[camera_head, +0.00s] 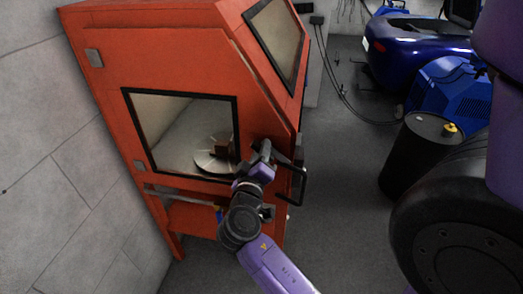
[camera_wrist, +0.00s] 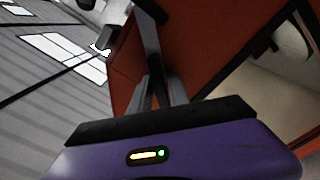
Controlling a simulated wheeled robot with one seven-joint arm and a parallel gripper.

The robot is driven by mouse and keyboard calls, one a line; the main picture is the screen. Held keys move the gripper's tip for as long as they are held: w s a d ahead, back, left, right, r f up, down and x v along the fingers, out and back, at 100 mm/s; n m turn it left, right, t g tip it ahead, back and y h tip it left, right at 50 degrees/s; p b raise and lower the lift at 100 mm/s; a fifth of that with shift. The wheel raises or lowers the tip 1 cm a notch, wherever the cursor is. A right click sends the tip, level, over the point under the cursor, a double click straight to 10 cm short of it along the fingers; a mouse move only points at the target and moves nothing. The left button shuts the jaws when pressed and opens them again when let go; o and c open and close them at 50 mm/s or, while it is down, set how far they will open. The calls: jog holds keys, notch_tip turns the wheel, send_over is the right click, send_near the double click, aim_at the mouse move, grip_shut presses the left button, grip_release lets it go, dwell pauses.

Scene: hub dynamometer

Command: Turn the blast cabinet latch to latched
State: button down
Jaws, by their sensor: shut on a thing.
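The blast cabinet (camera_head: 180,60) is an orange box with dark-framed windows, standing against the wall at left in the head view. It also shows as red-orange panels in the wrist view (camera_wrist: 215,45). My gripper (camera_head: 285,163) is at the cabinet's right edge, below the sloped window. In the wrist view my gripper (camera_wrist: 157,92) has its fingers close together on a dark bar, which looks like the latch (camera_wrist: 148,35). The fingers and wrist hide much of the latch in the head view, so its exact angle is hard to tell.
A black bar handle (camera_head: 299,188) is on the cabinet's right side, just below my gripper. A black drum (camera_head: 415,155) and a blue vehicle (camera_head: 405,45) stand at right. Grey floor (camera_head: 345,190) between them and the cabinet is clear, apart from a cable (camera_head: 335,85).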

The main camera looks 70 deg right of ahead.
jog(key=shift+n, duration=0.4)
jog(key=n+p, duration=0.2)
jog(key=shift+w+r+n, duration=0.1)
jog(key=shift+r+n, duration=0.05)
jog(key=shift+n, duration=0.15)
jog(key=shift+f+n+p, duration=0.2)
jog(key=shift+n+p, duration=1.15)
jog(key=shift+n, duration=0.95)
jog(key=c, duration=1.3)
grip_release()
jog(key=shift+a+f, duration=0.1)
